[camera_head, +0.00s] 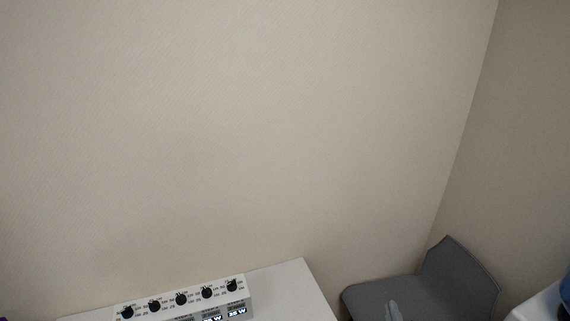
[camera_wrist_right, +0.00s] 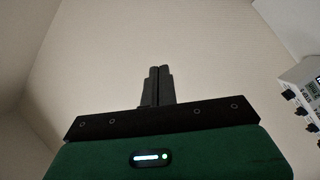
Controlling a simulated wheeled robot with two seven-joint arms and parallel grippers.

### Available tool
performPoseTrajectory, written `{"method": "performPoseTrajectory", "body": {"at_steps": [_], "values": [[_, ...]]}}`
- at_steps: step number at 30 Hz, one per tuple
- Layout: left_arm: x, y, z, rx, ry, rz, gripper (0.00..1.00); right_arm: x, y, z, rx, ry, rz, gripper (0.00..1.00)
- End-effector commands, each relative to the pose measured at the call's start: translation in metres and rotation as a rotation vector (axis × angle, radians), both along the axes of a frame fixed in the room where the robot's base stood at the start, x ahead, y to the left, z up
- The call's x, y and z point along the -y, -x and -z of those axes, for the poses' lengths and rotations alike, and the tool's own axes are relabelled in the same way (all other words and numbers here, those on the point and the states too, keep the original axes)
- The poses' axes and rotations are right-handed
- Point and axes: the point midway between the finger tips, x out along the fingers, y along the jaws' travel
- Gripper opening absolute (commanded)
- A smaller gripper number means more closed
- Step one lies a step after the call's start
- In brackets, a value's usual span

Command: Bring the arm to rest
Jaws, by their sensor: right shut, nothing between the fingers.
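My right gripper (camera_wrist_right: 158,72) shows in the right wrist view, its two dark fingers pressed together with nothing between them. They point up toward a bare wall. The green wrist body with a small lit strip fills the bottom of that view. My left gripper and left arm are in neither view.
A white table (camera_head: 290,280) at the bottom of the head view carries a white device with several black knobs (camera_head: 181,299); the device also shows at the right wrist view's right edge (camera_wrist_right: 302,88). A grey chair (camera_head: 460,280) stands right of the table. Bare walls (camera_head: 250,130) meet in a corner behind.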

Motion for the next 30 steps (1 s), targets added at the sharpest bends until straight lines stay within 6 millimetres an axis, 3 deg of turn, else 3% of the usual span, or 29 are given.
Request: {"method": "performPoseTrajectory", "body": {"at_steps": [3, 7, 13, 22, 30], "values": [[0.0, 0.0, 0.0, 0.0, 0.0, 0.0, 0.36, 0.024, 0.032, 0.029, -0.197, -0.201, 0.163, 0.0], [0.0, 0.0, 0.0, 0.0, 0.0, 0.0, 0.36, 0.032, 0.076, 0.064, -0.438, -0.391, 0.295, 0.0], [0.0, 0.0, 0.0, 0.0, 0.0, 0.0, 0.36, 0.02, 0.138, 0.094, -0.743, -0.576, 0.388, 0.0], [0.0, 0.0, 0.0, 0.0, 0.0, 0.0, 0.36, -0.009, 0.213, 0.105, -1.088, -0.732, 0.413, 0.0], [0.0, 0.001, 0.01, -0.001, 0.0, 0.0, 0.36, -0.011, 0.195, 0.185, -1.113, -0.723, 0.422, 0.0]]}}
